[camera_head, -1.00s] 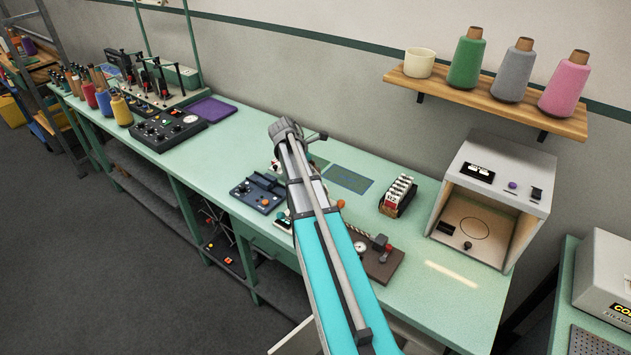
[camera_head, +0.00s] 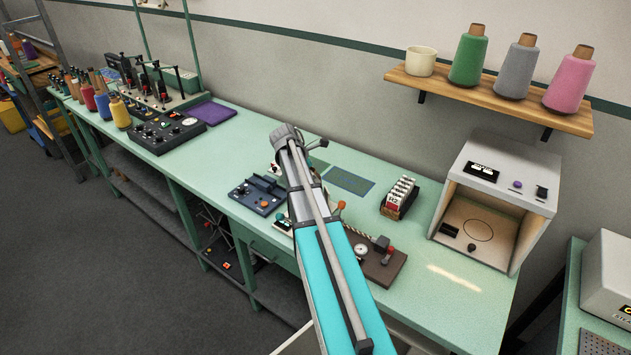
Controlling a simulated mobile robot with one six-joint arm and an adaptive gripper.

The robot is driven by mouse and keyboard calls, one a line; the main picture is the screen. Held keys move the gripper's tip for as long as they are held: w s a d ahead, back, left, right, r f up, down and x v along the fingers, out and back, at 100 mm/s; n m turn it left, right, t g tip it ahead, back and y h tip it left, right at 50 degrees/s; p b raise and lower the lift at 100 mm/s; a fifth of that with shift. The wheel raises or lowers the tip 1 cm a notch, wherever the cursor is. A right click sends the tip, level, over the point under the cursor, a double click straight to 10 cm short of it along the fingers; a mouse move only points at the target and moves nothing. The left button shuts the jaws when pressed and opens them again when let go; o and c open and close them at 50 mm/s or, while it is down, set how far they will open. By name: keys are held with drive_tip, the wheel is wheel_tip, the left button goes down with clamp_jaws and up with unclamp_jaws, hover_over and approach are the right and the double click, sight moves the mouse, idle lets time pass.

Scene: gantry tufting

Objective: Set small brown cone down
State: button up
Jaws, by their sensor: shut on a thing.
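My arm reaches up from the bottom middle over the green bench (camera_head: 440,310), with its grey joint at the top. My gripper does not show; the arm hides what lies behind it. I cannot make out a small brown cone in a grip. In the row of thread cones at the far left of the bench, a tan-brown one (camera_head: 97,80) stands among coloured ones, too small to tell if it is the one named.
A white open-fronted box (camera_head: 530,205) stands at the bench's right. A card rack (camera_head: 399,197), a brown-based device (camera_head: 385,268) and a blue device (camera_head: 257,195) stand near my arm. A shelf (camera_head: 440,88) above holds a cup and cones. Bench front right is clear.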

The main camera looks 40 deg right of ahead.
drive_tip(key=shift+f, duration=0.5)
drive_tip(key=o, duration=1)
drive_tip(key=shift+b, duration=0.3)
drive_tip(key=shift+r, duration=0.1)
drive_tip(key=p+v, duration=0.6)
drive_tip(key=shift+r, duration=0.15)
drive_tip(key=shift+p+v, duration=2.35)
drive_tip(key=shift+v, duration=0.45)
drive_tip(key=shift+a, duration=0.1)
